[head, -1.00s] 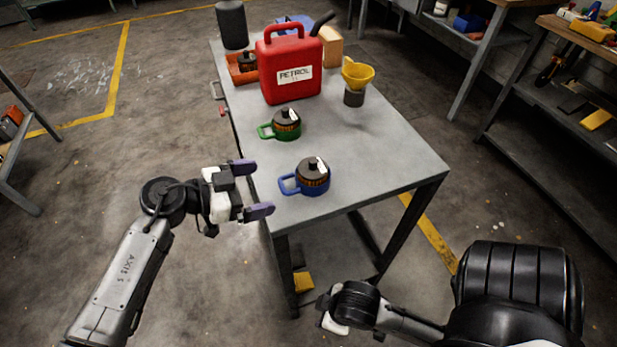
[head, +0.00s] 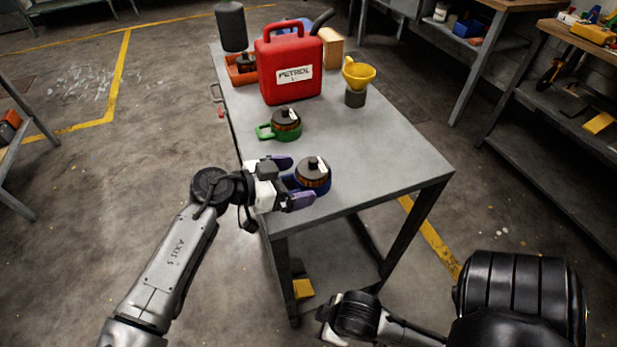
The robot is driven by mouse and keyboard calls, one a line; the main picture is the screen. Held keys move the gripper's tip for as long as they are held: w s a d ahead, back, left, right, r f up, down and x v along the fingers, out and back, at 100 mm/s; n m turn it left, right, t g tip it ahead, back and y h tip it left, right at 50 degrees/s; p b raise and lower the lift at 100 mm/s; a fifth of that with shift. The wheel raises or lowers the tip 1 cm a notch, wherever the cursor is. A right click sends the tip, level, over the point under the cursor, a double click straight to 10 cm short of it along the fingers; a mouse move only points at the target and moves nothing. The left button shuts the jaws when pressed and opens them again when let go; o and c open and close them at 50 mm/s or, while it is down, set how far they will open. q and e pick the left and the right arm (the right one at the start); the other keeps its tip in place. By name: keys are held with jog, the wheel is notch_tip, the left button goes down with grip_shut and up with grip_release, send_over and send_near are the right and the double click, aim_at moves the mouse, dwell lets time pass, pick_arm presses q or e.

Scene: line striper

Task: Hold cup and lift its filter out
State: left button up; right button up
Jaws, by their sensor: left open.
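A blue cup (head: 322,188) with a dark round filter (head: 312,169) seated in its top stands near the front corner of the grey table. The filter has an orange pleated band and a black knob with a white mark. My left gripper (head: 298,182) is open at the cup's left side, its purple fingers to the far and near sides of it. The fingers hide the cup's handle, and I cannot tell whether they touch the cup. A similar green cup (head: 268,132) with a filter stands farther back. My right arm shows at the bottom right, its gripper fingers not visible.
The table (head: 390,150) also holds a red petrol can (head: 290,70), a yellow funnel (head: 358,72) on a dark holder, an orange tray (head: 240,76) and a tan block (head: 331,48). The table's right side is clear. A shelf stands at the right.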

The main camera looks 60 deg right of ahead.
pick_arm(q)
jog(key=shift+s+d+f, duration=0.25)
jog(key=shift+s+d, duration=0.1)
jog(key=shift+d, duration=0.1)
